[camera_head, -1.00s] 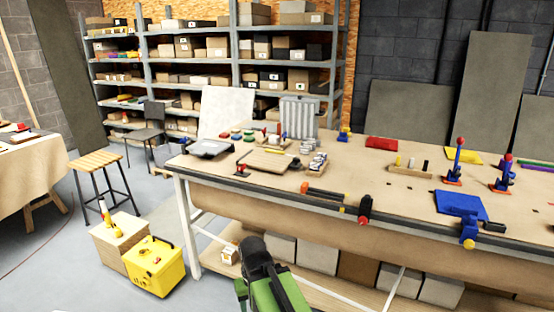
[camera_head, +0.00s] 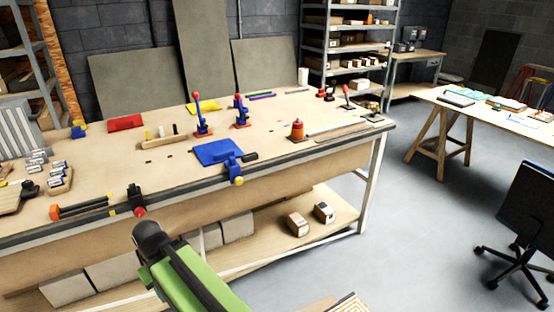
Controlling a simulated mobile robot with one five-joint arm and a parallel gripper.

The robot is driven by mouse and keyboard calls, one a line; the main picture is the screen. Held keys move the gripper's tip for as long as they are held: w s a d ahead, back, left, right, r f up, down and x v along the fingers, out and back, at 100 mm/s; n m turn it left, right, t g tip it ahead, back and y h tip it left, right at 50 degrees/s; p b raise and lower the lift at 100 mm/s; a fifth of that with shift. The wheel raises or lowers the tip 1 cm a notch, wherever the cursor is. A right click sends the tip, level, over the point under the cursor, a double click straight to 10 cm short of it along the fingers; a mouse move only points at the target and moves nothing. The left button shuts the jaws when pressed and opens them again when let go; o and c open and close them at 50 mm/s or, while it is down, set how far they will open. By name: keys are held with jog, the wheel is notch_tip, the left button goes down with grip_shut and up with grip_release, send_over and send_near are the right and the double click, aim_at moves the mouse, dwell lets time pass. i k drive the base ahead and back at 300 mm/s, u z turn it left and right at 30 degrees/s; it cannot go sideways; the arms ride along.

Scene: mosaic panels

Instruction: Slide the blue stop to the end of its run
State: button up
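No part is plainly a blue stop on a run. Blue things on the workbench (camera_head: 110,179) are a flat blue plate (camera_head: 217,152) with a yellow knob at the front edge, a blue upright clamp (camera_head: 241,112) with a red base behind it, and a small blue and yellow piece (camera_head: 78,129) at the back left. A long thin grey strip (camera_head: 338,126) lies near the bench's right end; no blue part shows on it. My green arm reaches up from the bottom, and its dark end (camera_head: 147,236) is in front of the bench, apart from everything. Its fingers cannot be made out.
A red-tipped clamp (camera_head: 201,116), a red and black knob (camera_head: 297,130) and an orange-handled bar (camera_head: 84,205) are on the bench. Floor (camera_head: 350,245) is clear to the right, up to a dark chair (camera_head: 530,205) and a trestle table (camera_head: 500,122).

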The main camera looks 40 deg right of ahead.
aim_at(234, 167)
jog(key=z, duration=0.95)
jog(key=k, duration=0.65)
jog(key=u, duration=0.3)
jog(key=i, duration=1.5)
jog(key=z, duration=0.45)
